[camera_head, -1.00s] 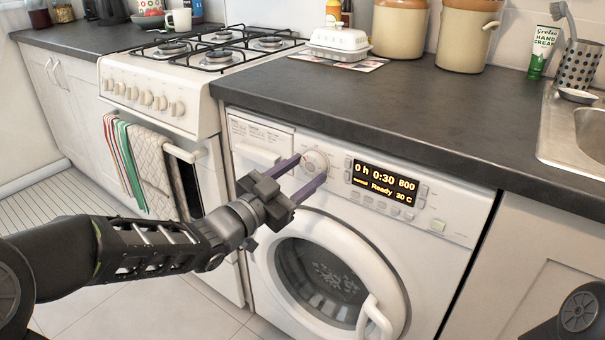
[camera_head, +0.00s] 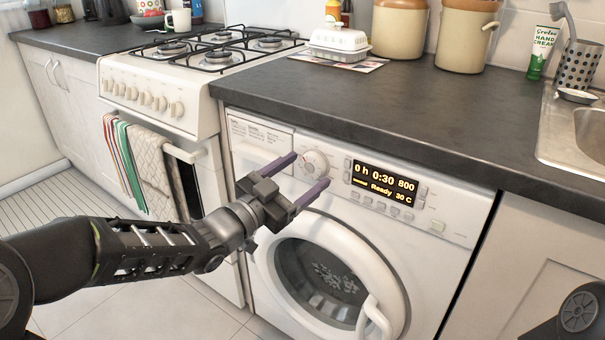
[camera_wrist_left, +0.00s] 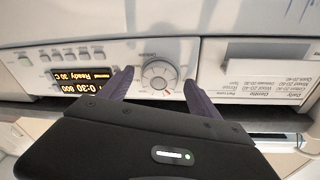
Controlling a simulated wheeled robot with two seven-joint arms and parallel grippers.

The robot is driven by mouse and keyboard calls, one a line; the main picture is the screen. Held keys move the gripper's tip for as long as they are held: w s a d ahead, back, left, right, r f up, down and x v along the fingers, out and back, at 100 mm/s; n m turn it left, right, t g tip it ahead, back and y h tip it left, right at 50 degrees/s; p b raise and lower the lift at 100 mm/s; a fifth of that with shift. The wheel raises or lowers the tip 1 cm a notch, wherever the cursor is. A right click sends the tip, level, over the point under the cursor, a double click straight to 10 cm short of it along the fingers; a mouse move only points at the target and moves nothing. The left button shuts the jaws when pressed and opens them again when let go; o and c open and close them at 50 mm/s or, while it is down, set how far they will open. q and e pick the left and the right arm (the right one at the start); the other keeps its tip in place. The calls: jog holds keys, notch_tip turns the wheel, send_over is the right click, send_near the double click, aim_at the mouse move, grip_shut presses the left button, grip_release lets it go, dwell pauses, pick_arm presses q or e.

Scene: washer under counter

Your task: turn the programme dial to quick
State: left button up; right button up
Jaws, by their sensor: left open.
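The white programme dial (camera_head: 315,163) is on the washer's front panel, left of the lit display (camera_head: 385,183). The display reads 0 h 0:30, 800, Ready, 30 C. My left gripper (camera_head: 306,175) is open in front of the dial, one purple-grey finger on its left and one below right. In the left wrist view the dial (camera_wrist_left: 158,76) sits between the two spread fingertips (camera_wrist_left: 158,80), and the fingers look clear of it. The dial's small printed marks are too blurred to read. My right gripper is out of view.
The washer (camera_head: 450,222) stands under a dark counter (camera_head: 400,105) whose edge overhangs just above the panel. The round door (camera_head: 335,275) is below the dial. A cooker (camera_head: 160,97) with towels on its handle stands left. Free floor shows at lower left.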

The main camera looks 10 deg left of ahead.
pick_arm(q)
jog(key=p+v, duration=0.1)
jog(key=v, duration=0.6)
jog(key=shift+s, duration=0.3)
jog(key=shift+a, duration=0.15)
